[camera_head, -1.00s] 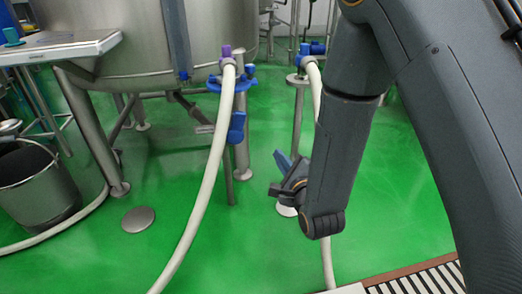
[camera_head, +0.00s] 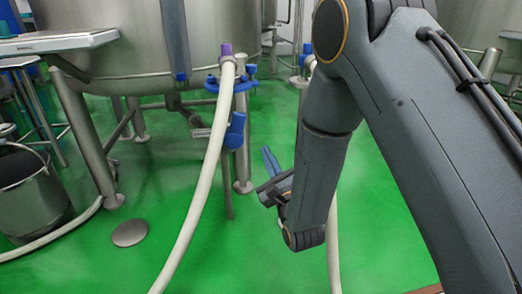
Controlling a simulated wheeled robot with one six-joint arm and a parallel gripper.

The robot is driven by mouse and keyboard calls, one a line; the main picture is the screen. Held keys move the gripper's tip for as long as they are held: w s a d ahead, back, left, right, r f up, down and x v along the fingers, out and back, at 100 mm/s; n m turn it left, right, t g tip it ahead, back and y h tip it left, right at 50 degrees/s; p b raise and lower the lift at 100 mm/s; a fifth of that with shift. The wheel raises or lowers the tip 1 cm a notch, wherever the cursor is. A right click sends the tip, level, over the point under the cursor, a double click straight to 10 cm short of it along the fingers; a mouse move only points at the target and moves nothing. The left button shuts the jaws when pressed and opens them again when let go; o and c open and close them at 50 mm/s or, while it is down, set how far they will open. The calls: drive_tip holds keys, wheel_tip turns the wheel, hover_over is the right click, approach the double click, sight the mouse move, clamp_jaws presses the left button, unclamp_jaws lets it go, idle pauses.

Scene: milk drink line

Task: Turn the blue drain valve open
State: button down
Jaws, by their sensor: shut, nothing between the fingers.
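A blue valve handle (camera_head: 236,130) shows below the steel tank, beside the pale hose and close to a thin upright post. I take it for the drain valve; whether it is open or closed is not clear at this size. My gripper (camera_head: 266,152) is to the right of the handle and a little lower in the picture, with a gap of green floor between them. It points up and left. Its fingers are shut and empty, and nothing touches them.
The steel tank (camera_head: 120,45) stands on legs behind. A pale hose (camera_head: 200,190) runs from a purple-topped blue fitting (camera_head: 227,82) down to the front. A bucket (camera_head: 30,195) stands at left near a round floor cover (camera_head: 130,232). Green floor is clear in the middle.

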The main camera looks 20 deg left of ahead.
sight(236, 131)
drive_tip(key=a+r, duration=0.1)
drive_tip(key=r, duration=0.1)
drive_tip(key=a+r+b, duration=0.1)
drive_tip(key=shift+s+a+r+b, duration=0.1)
drive_tip(key=shift+s+r+b, duration=0.1)
drive_tip(key=shift+r+b, duration=0.15)
drive_tip(key=shift+s+a, duration=0.1)
